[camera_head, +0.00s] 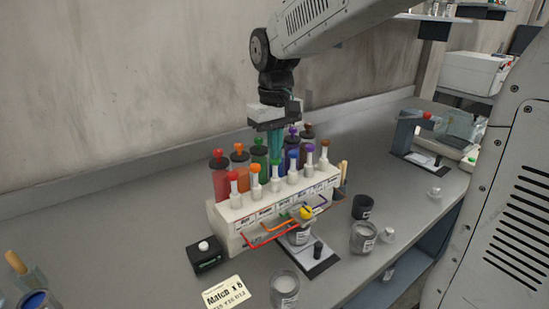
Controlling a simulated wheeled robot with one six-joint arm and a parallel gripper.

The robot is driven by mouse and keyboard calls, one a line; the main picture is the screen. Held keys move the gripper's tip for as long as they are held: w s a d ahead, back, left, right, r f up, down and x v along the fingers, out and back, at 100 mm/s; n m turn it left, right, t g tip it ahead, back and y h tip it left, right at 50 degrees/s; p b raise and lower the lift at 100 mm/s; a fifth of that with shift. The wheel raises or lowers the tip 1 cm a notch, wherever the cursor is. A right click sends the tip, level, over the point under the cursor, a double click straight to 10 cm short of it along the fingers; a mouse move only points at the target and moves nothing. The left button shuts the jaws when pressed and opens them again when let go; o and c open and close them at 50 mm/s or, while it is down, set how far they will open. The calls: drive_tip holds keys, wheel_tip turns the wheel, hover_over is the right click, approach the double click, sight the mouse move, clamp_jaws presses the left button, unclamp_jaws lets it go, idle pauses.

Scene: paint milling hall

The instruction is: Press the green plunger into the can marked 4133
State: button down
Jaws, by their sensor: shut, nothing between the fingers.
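A white dispenser rack (222,222) stands mid-bench with a row of white plungers along its front, each with a coloured cap. The green-capped plunger (276,182) is third from the left, its cap close under my fingers. My gripper (276,156) points straight down with its teal fingers shut and empty. I cannot tell whether the fingertips touch the green cap. A can (299,238) stands under the coloured outlet tubes at the rack's front, on a dark-edged plate. Its label is too small to read, so I cannot confirm 4133.
Tall coloured cylinders, such as the red one (220,184), stand behind the plungers. Jars (363,238) and a dark cup (362,207) stand to the right. A black button box (207,254) and a card (226,293) lie front left. The bench's left part is mostly clear.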

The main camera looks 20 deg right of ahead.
drive_tip(key=shift+f, duration=1.1)
drive_tip(key=shift+r, duration=1.8)
drive_tip(key=shift+r, duration=2.5)
